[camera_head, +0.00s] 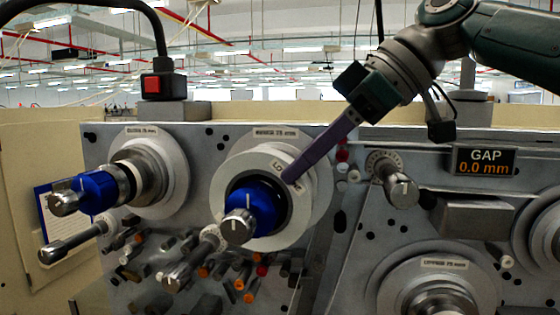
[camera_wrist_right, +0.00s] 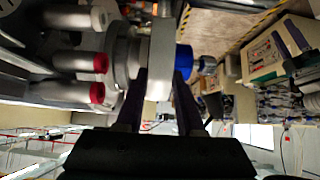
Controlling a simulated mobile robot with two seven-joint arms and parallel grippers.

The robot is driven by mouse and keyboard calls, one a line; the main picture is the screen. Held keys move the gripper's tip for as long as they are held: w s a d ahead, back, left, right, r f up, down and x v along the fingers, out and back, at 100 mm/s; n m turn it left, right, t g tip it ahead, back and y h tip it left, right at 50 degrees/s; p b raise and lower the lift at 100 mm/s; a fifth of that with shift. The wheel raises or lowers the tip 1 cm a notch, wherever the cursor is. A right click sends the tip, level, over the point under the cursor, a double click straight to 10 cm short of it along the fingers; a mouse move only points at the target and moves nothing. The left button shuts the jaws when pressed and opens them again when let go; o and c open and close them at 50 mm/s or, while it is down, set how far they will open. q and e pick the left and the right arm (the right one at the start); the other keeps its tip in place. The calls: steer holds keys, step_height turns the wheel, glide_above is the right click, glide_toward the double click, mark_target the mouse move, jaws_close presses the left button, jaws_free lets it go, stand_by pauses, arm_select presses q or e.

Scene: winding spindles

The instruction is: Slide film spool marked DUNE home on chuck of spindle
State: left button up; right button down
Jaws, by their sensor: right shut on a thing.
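In the head view a white film spool (camera_head: 307,200) sits around the blue chuck (camera_head: 262,205) of the middle spindle, with a silver knob (camera_head: 237,227) at its front. A small tag on the spool's face is partly covered by my finger, and I cannot read it fully. My right gripper (camera_head: 288,177) reaches down from the upper right, its purple fingertips at the spool's upper rim. In the wrist view the right gripper (camera_wrist_right: 162,80) has the spool (camera_wrist_right: 161,45) between its two fingers, with the blue chuck (camera_wrist_right: 184,63) to the right. My left gripper is out of view.
A second spindle with a blue chuck (camera_head: 97,190) stands to the left. A gap display (camera_head: 486,161) reads 0.0 mm at the right. Silver rollers (camera_head: 190,262) and a dial knob (camera_head: 402,190) stick out of the panel nearby. A red button box (camera_head: 157,86) stands on top.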

steer(key=shift+w+d, duration=0.25)
steer(key=shift+w, duration=0.4)
steer(key=shift+w+d, duration=0.25)
steer(key=shift+w, duration=0.4)
steer(key=shift+f, duration=0.1)
steer(key=c, duration=0.7)
jaws_free()
steer(key=shift+d, duration=0.1)
steer(key=shift+o, duration=1)
steer(key=shift+d, duration=0.15)
steer(key=shift+o, duration=0.2)
steer(key=v, duration=0.9)
steer(key=shift+a+r, duration=0.25)
steer(key=shift+a, duration=0.1)
steer(key=shift+s+d+r, duration=0.25)
steer(key=shift+s, duration=0.05)
steer(key=shift+c, duration=0.3)
